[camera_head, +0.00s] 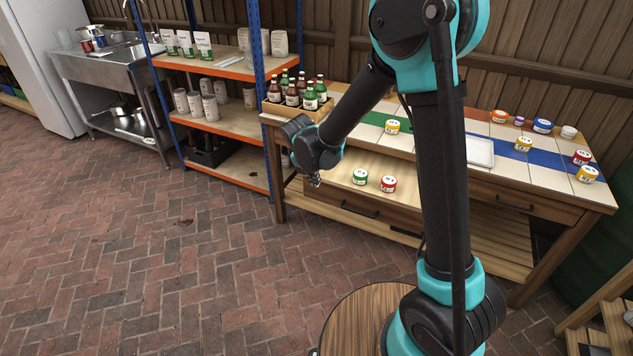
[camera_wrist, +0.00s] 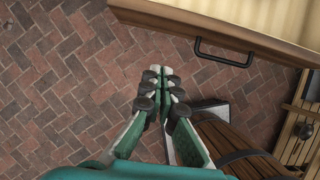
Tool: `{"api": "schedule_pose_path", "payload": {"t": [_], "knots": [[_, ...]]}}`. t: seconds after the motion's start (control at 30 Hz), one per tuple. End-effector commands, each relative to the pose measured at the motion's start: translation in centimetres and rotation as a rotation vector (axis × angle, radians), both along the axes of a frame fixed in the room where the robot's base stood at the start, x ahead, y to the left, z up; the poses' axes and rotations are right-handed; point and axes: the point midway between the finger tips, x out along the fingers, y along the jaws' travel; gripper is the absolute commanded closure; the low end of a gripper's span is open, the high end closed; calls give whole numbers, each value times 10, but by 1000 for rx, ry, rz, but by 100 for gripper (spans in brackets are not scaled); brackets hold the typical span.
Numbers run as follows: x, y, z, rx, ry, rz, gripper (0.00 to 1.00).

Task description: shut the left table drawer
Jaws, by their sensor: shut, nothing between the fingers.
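The wooden table (camera_head: 550,188) has its left drawer (camera_head: 332,193) pulled out toward me. A green-lidded jar (camera_head: 360,176) and a red-lidded jar (camera_head: 388,184) stand in the drawer's pale interior. The drawer front (camera_wrist: 165,14) and its black handle (camera_wrist: 225,53) show at the top of the wrist view. My gripper (camera_head: 315,183) is at the drawer's left front side, with its fingers together and empty. In the wrist view, my gripper (camera_wrist: 161,70) points toward the drawer front, left of the handle, with brick floor beneath. Contact cannot be told.
The right drawer (camera_head: 500,197) looks shut. Jars and a white tray (camera_head: 480,151) are on the tabletop, with a bottle crate (camera_head: 290,108) at its left end. A blue-framed shelf (camera_head: 235,72) stands left. A round wooden barrel (camera_head: 350,315) stands in front. Brick floor at left is clear.

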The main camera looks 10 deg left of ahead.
Motion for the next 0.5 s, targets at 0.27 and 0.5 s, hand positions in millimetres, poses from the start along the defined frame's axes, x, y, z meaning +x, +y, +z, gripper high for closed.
{"api": "schedule_pose_path", "payload": {"t": [0.27, 0.5], "knots": [[16, -6, -43, 0, 0, -3, 100], [30, -11, -79, 1, -1, -4, 100]]}}
